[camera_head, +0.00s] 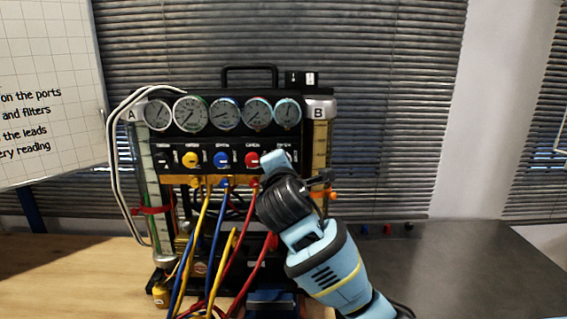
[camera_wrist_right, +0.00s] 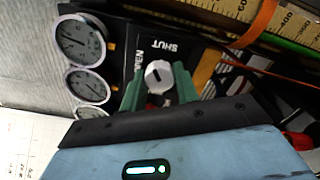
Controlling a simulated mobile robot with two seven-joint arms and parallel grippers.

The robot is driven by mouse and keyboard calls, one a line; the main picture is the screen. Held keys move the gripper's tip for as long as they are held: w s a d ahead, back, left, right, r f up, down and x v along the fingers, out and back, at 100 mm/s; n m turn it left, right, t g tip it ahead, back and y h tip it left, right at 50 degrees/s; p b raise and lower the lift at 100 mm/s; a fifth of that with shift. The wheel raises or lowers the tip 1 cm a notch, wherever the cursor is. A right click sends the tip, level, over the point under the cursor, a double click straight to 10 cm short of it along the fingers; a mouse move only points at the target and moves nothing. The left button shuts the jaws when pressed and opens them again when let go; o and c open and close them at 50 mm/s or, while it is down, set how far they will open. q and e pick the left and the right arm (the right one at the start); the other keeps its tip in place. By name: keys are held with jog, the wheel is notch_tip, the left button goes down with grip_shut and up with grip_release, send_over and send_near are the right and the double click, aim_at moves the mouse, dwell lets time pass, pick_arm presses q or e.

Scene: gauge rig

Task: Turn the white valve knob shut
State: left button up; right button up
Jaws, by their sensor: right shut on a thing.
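The white valve knob (camera_wrist_right: 158,72) shows in the right wrist view, on a black panel beside the printed words OPEN and SHUT. A short dark mark is on its face; I cannot tell its exact setting. My right gripper (camera_wrist_right: 159,88) has its two green fingers on either side of the knob, shut on it. In the head view my right gripper (camera_head: 277,161) reaches the right end of the knob row on the gauge rig (camera_head: 233,99). My left gripper is not in view.
Yellow (camera_head: 190,159), blue (camera_head: 221,159) and red (camera_head: 252,159) knobs line up left of my right gripper, below several round gauges. Yellow, blue and red hoses hang in front of the rig. The grey table top (camera_head: 460,270) at right is mostly clear.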

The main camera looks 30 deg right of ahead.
jog(key=m, duration=0.7)
dwell(0.5)
jog(key=o, duration=1)
jog(key=shift+c, duration=0.2)
jog(key=v, duration=0.7)
jog(key=shift+s+a, duration=0.2)
jog(key=shift+s, duration=0.15)
